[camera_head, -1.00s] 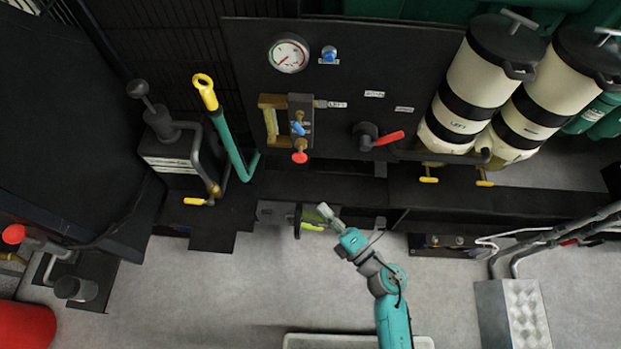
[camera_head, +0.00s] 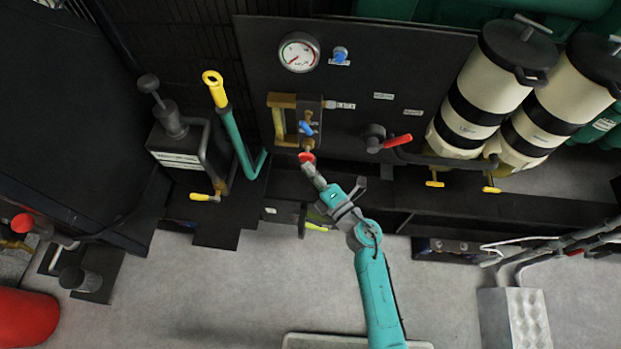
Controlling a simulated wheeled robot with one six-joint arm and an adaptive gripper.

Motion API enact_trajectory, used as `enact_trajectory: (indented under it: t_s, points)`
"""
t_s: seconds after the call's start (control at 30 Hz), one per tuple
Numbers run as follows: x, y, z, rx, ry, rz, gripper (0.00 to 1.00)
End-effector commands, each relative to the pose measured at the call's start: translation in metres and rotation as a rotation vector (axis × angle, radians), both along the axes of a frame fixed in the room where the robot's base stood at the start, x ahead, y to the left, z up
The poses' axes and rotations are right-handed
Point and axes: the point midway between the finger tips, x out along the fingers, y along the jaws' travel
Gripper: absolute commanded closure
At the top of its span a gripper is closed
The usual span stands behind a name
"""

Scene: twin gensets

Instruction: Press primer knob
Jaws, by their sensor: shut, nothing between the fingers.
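No readable label marks the primer knob. A small red knob (camera_head: 306,157) sits at the bottom of the brass-and-black valve block on the dark panel. A black ball knob (camera_head: 148,83) tops the rod of the dark canister at the left. My gripper (camera_head: 309,169) is shut and empty, its tip right below the red knob and partly overlapping it in the picture. I cannot tell whether they touch.
A blue knob (camera_head: 307,129) is just above the red one. A teal lever with a yellow handle (camera_head: 215,88) stands to the left, a red-handled valve (camera_head: 396,141) to the right. Two cream canisters (camera_head: 468,100) stand farther right. The grey floor (camera_head: 250,290) in front is clear.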

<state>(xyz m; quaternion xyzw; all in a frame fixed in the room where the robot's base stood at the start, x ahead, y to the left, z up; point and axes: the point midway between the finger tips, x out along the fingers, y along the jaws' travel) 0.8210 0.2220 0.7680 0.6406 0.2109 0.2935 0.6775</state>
Motion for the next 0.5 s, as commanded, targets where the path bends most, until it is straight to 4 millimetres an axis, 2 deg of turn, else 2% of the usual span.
enact_trajectory:
  t_s: [0.37, 0.5]
  points:
    - [0.0018, -0.0004, -0.0001, 0.0, 0.0, 0.0, 1.0]
    - [0.0109, -0.0007, 0.0003, 0.0, 0.0, -0.001, 1.0]
